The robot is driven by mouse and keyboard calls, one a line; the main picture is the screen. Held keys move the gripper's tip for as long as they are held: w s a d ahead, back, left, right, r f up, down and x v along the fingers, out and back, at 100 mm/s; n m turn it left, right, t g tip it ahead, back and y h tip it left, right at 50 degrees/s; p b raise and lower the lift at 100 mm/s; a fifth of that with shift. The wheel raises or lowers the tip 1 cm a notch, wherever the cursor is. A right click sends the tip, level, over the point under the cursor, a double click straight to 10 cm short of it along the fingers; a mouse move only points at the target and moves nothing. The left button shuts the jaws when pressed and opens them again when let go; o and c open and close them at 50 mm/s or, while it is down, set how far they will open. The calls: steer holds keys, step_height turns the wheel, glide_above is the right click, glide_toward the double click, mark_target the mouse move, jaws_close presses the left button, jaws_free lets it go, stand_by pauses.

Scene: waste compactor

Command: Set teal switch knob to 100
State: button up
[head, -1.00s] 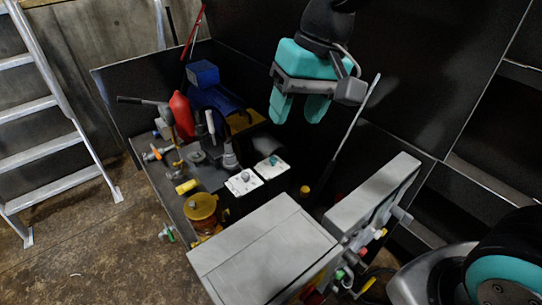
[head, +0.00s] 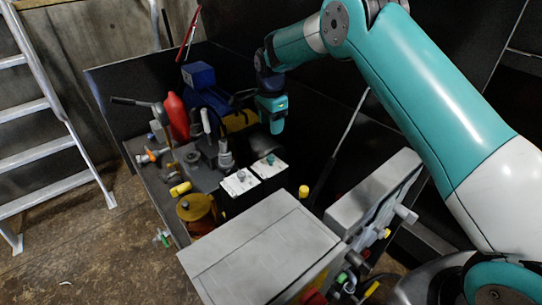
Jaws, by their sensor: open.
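The teal switch knob (head: 270,159) sits on the right one of two white switch plates on a black box in the head view. It is small, and its setting cannot be read. A grey knob (head: 241,176) sits on the left white plate. My gripper (head: 275,126) points down just above and behind the teal knob, apart from it as far as I can see. Its teal fingers overlap in this view, and nothing shows between them.
A grey cabinet (head: 262,245) stands in front of the switches. A yellow-brown cylinder (head: 196,207), a red bottle (head: 177,116), a blue motor (head: 199,75) and several levers crowd the left. A grey panel with coloured buttons (head: 372,190) stands at right. A slanted rod (head: 348,140) rises behind.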

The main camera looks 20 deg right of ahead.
mark_target(271, 157)
step_height(271, 157, down, 13)
steer(key=shift+r, duration=0.1)
stand_by(0.3)
steer(key=c, duration=0.9)
